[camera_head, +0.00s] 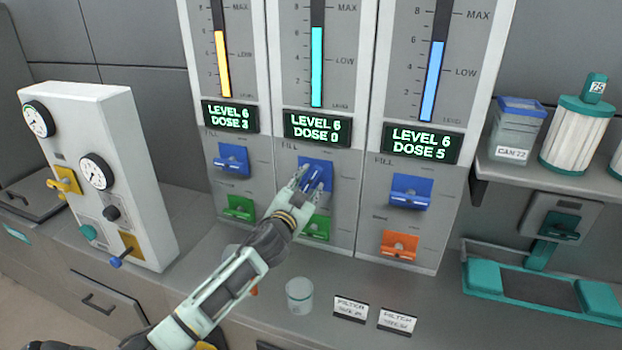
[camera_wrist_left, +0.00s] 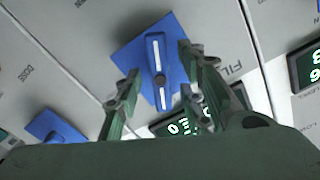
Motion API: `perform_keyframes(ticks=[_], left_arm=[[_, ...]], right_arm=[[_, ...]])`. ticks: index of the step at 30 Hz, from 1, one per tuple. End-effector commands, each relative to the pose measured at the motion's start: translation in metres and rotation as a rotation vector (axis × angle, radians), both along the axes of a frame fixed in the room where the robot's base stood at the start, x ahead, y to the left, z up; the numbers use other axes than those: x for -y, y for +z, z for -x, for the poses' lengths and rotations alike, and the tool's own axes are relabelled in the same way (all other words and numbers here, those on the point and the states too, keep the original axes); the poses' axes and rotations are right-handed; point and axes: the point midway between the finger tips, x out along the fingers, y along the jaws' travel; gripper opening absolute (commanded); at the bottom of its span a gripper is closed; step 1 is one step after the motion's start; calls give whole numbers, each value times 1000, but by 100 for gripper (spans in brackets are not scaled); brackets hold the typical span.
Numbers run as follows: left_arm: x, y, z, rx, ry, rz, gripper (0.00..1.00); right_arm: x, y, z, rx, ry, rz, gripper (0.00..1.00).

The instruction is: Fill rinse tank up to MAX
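Three grey tank panels stand side by side, with yellow (camera_head: 222,65), cyan (camera_head: 317,70) and blue (camera_head: 433,80) level bars. Each bar ends near the 6 mark, below MAX. I cannot read which is the rinse tank. The middle display (camera_head: 318,129) reads LEVEL 6, DOSE 0. My left gripper (camera_head: 309,182) is at the middle panel's blue FILL lever (camera_head: 318,168), partly covering it. In the left wrist view the fingers stand apart on either side of this blue lever (camera_wrist_left: 151,52); contact cannot be told. My right gripper is not in view.
The left display (camera_head: 230,117) reads DOSE 3, the right one (camera_head: 421,142) DOSE 5. Green levers (camera_head: 238,207) and an orange lever (camera_head: 398,245) sit below. A gauge box (camera_head: 100,170) stands left. A clear cup (camera_head: 299,295) and label cards (camera_head: 397,321) are on the counter.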

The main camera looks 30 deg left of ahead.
Motion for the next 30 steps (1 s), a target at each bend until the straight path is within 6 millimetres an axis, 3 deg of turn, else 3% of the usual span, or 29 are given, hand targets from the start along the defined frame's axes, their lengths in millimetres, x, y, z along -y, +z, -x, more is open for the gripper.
perform_keyframes(ticks=[6,17,30], left_arm=[[-5,1,-20,0,0,2,36],[-6,0,-24,0,0,1,36],[-6,0,-24,0,0,1,0]], right_arm=[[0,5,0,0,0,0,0],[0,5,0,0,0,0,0],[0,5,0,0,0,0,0]])
